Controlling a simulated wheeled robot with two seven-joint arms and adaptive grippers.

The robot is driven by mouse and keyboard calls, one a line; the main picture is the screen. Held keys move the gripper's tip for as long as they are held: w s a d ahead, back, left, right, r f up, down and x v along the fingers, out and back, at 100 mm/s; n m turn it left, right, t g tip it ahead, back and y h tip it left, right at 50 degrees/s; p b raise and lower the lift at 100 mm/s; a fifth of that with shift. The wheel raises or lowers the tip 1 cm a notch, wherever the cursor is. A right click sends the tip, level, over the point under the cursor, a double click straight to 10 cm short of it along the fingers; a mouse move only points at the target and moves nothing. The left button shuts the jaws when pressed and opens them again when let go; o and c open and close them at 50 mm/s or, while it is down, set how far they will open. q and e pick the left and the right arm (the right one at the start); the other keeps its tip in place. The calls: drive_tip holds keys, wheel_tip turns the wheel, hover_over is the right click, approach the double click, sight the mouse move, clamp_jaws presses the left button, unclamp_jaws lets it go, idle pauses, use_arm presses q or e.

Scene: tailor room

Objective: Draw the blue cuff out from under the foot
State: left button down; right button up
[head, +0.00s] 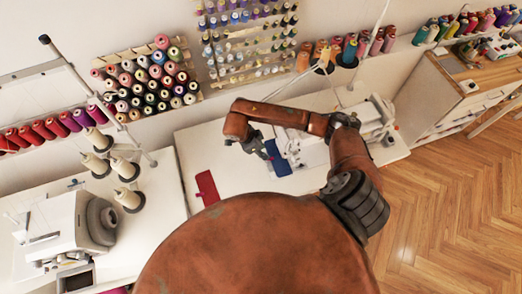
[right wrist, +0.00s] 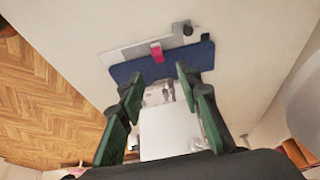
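The blue cuff (head: 281,166) lies on the white sewing table at the left end of the white sewing machine (head: 312,152). In the right wrist view, the cuff (right wrist: 198,57) is a dark blue strip with a small pink piece (right wrist: 156,50) at its edge. The metal foot area (right wrist: 160,93) shows beside the cuff; whether the foot presses on it I cannot tell. My right gripper (head: 262,150) is over the table at the cuff. Its green fingers (right wrist: 160,80) are spread wide, with the tips close to or over the cuff's near edge and nothing clearly held. My left gripper is out of view.
A red cuff-like piece (head: 207,188) lies on the table to the left. Another machine (head: 72,226) with cream thread cones (head: 127,198) stands farther left. Thread racks (head: 145,82) line the wall behind. The table between the red piece and the blue cuff is clear.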

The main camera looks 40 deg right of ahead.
sight(276, 156)
drive_tip(key=x, duration=0.7)
drive_tip(key=shift+s+f, duration=0.1)
drive_tip(key=shift+f, duration=0.15)
clamp_jaws()
